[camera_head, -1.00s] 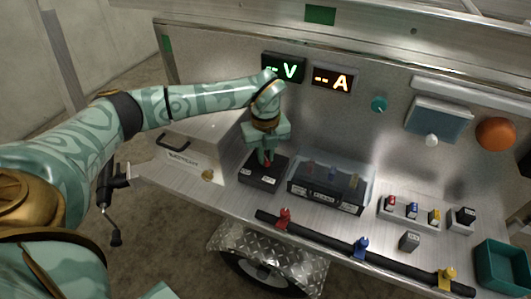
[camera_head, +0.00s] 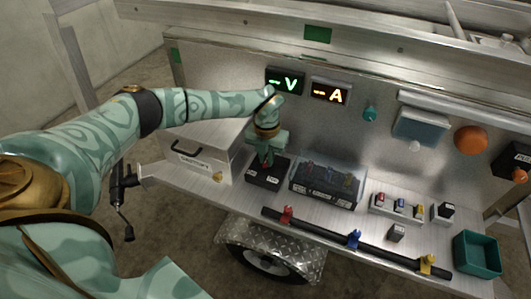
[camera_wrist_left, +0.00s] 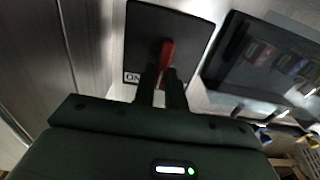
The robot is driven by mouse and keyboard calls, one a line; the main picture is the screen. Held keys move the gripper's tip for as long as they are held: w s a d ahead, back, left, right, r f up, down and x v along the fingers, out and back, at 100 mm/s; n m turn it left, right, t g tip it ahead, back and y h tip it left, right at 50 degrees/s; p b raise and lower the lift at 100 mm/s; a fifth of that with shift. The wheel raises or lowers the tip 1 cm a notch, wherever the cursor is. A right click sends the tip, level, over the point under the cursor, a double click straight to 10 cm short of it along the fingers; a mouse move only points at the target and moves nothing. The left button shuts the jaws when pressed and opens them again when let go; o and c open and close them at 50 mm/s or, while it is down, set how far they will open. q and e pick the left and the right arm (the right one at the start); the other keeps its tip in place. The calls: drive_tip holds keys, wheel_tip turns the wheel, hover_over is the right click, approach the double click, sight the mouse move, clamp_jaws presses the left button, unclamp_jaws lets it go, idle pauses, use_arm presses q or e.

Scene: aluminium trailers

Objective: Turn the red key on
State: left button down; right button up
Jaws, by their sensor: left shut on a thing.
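The red key (camera_wrist_left: 167,54) stands on a black switch box (camera_wrist_left: 143,28) in the left wrist view; a white "ON" label sits at the box's lower left corner. My left gripper (camera_wrist_left: 161,88) is shut on the red key, its dark fingers on either side of it. In the head view my left gripper (camera_head: 265,162) reaches down onto the black box (camera_head: 265,178), and the key is mostly hidden there. My right gripper is not in view.
Right of the switch box is a clear-covered box (camera_head: 327,184). Behind stand displays reading V (camera_head: 285,81) and A (camera_head: 330,91). A metal case (camera_head: 205,155) is to the left. A black bar with coloured clamps (camera_head: 320,234) runs along the front; a green bin (camera_head: 477,254) is far right.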

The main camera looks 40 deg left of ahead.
use_arm(q)
drive_tip(key=m, duration=0.1)
drive_tip(key=m+p, duration=0.1)
drive_tip(key=m, duration=0.1)
drive_tip(key=m+p, duration=0.1)
drive_tip(key=shift+a+r, duration=0.15)
drive_tip(key=shift+a, duration=0.1)
drive_tip(key=m, duration=0.2)
drive_tip(key=m+p, duration=0.1)
drive_tip(key=m, duration=0.1)
drive_tip(key=shift+w+a+m, duration=0.1)
drive_tip(key=shift+a+m, duration=0.1)
drive_tip(key=shift+m, duration=0.1)
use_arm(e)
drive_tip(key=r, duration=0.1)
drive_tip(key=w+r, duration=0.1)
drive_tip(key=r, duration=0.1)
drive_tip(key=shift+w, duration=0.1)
use_arm(q)
drive_tip(key=shift+m, duration=0.3)
drive_tip(key=c, duration=1.4)
unclamp_jaws()
drive_tip(key=shift+c, duration=0.2)
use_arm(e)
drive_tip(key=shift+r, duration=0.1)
